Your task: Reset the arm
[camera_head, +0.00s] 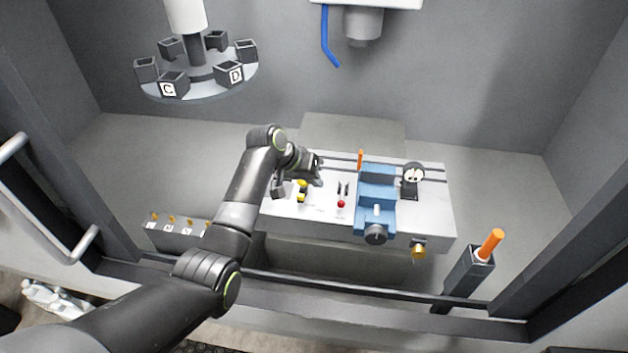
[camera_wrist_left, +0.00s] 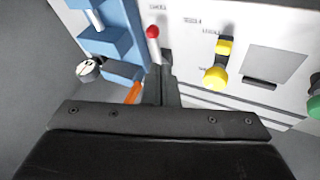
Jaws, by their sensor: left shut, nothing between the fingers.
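My left arm reaches in from the lower left in the head view. My left gripper (camera_head: 318,171) hangs over the white panel of the bench (camera_head: 435,214), between the yellow knobs (camera_head: 302,190) and the blue vise-like fixture (camera_head: 377,190). Its fingers are shut and empty, and they also show in the wrist view (camera_wrist_left: 160,82). The small red-knobbed lever (camera_head: 341,204) stands just beyond the fingertips in the wrist view (camera_wrist_left: 152,31). I cannot tell whether they touch. My right gripper is out of view.
A dial gauge (camera_head: 413,176) and an orange rod (camera_head: 360,159) stand by the fixture. An orange-handled tool sits in a dark holder (camera_head: 470,274) at right. A carousel (camera_head: 205,83) with lettered boxes hangs upper left. Frame rails (camera_head: 400,313) cross in front.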

